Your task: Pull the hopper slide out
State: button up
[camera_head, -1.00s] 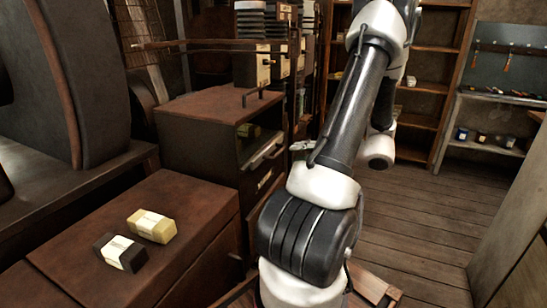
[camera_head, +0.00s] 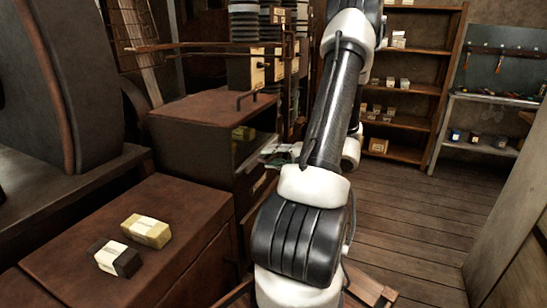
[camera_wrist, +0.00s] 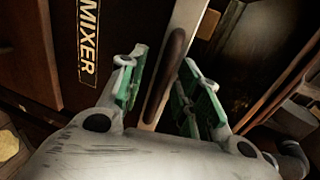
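In the wrist view a long dark handle (camera_wrist: 172,62) on a pale metal strip (camera_wrist: 187,25) stands between the green-padded fingers of my gripper (camera_wrist: 158,98). The fingers are open, with a gap on at least one side of the handle. A dark panel with a "MIXER" label (camera_wrist: 89,40) is just left of it. In the head view my gripper (camera_head: 280,153) is at the front of the dark cabinet (camera_head: 190,150), partly hidden by my arm. No part is marked as the hopper slide, so I cannot tell whether this handle belongs to it.
A yellow block (camera_head: 146,231) and a dark block (camera_head: 115,259) lie on the brown bench (camera_head: 185,200) at left. Another yellowish block (camera_head: 243,133) sits in the cabinet's open upper bay. Shelves (camera_head: 405,85) stand behind. The wooden floor (camera_head: 430,220) at right is clear.

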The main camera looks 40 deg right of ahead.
grip_shut()
jog(key=shift+s, duration=0.1)
jog(key=f+v, duration=0.2)
jog(key=v, duration=1.1)
jog(key=s+f+v, duration=0.1)
jog(key=f+v, duration=0.2)
jog(key=v, duration=1)
jog(key=shift+d+f, duration=0.35)
jog(key=shift+o, duration=0.4)
grip_release()
jog(key=shift+s+d, duration=0.1)
